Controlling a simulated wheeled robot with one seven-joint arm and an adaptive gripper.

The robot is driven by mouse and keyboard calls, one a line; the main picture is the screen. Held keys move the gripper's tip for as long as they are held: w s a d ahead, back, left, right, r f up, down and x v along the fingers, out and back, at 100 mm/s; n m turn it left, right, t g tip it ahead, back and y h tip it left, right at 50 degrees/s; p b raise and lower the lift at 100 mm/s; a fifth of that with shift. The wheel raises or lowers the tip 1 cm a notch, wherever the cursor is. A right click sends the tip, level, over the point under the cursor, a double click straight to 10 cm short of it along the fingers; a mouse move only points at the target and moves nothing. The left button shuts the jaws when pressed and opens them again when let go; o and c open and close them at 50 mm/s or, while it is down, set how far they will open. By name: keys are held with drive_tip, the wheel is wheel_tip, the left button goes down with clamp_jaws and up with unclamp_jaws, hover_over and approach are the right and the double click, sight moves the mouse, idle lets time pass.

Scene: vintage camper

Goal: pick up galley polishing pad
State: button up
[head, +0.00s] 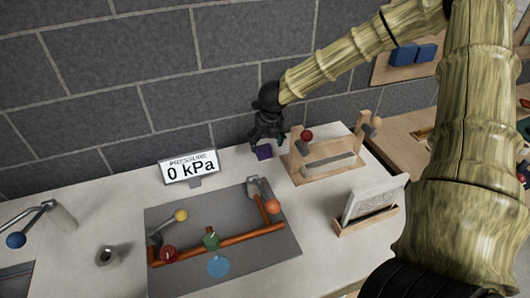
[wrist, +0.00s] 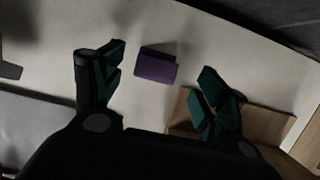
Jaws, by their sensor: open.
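A small purple block-like pad (head: 264,152), which looks like the polishing pad, rests on the pale counter (head: 110,215) near the back wall. In the wrist view the purple pad (wrist: 156,65) lies between and beyond the fingertips, apart from them. My gripper (head: 267,141) points down close above the pad, and partly covers it in the head view. In the wrist view my gripper (wrist: 163,75) shows its two dark green-tipped fingers spread wide with nothing between them.
A wooden stand (head: 325,168) with a red knob stands just right of the pad. A pressure display (head: 190,168) stands to the left. A grey panel (head: 285,252) with pipes and valves lies in front. A card holder (head: 368,222) is at right.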

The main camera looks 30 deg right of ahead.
sight(264, 147)
drive_tip(key=shift+w+a+f+p, duration=0.15)
drive_tip(key=shift+f+p, duration=0.15)
drive_tip(key=shift+f, duration=0.35)
drive_tip(key=shift+w+a+f+p, duration=0.1)
drive_tip(key=shift+f+p, duration=0.15)
drive_tip(key=shift+f, duration=0.35)
drive_tip(key=shift+w+d+f, duration=0.15)
drive_tip(key=shift+d+f, duration=0.05)
drive_tip(key=shift+f, duration=0.25)
drive_tip(key=shift+w+d+f, duration=0.1)
drive_tip(key=shift+d+f, duration=0.05)
drive_tip(key=shift+f, duration=0.25)
drive_tip(key=shift+a, duration=0.15)
drive_tip(key=shift+r, duration=0.1)
drive_tip(key=shift+c, duration=1)
drive_tip(key=c, duration=0.9)
